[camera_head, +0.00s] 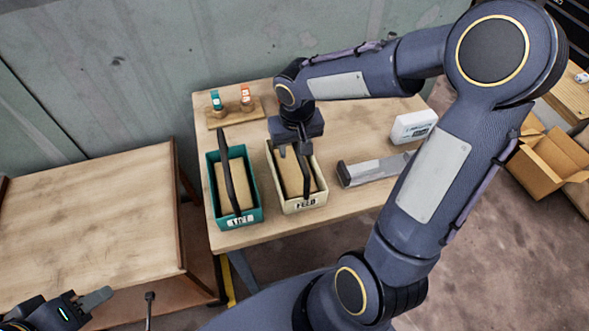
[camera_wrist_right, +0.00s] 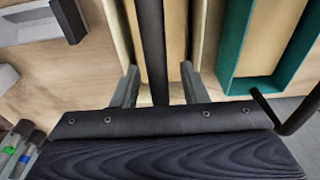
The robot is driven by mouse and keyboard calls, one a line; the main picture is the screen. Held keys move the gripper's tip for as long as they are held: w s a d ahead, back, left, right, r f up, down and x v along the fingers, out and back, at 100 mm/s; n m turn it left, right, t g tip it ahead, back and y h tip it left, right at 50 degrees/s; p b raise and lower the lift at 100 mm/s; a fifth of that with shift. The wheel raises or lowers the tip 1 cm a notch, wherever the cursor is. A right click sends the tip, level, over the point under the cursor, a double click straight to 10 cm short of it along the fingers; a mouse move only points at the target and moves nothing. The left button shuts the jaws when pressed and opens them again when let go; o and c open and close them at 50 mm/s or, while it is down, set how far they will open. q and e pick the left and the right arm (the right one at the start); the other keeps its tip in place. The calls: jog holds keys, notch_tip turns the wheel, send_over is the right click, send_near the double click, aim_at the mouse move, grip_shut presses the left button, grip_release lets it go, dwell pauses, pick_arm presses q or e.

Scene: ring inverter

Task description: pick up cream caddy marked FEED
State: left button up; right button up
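The cream caddy marked FEED (camera_head: 306,203) stands on the wooden table, with a dark handle (camera_head: 293,165) arching over it and a tan block inside. My right gripper (camera_head: 294,150) points down over the caddy's far part. In the right wrist view its two fingers (camera_wrist_right: 158,88) are apart, one on each side of the dark handle (camera_wrist_right: 154,45), with gaps visible on both sides. The cream caddy's walls (camera_wrist_right: 117,30) show beyond the fingers. My left gripper (camera_head: 85,303) is at the lower left, away from the caddies; its finger opening is unclear.
A teal caddy (camera_head: 249,217) with its own dark handle stands close left of the cream one. A grey metal channel (camera_head: 375,170) lies to the right, a white box (camera_head: 413,127) behind it. A small wooden stand (camera_head: 235,115) holds teal and orange pieces. A bare bench (camera_head: 90,220) is left.

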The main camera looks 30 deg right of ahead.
grip_shut()
jog(key=shift+r, duration=0.1)
dwell(1.2)
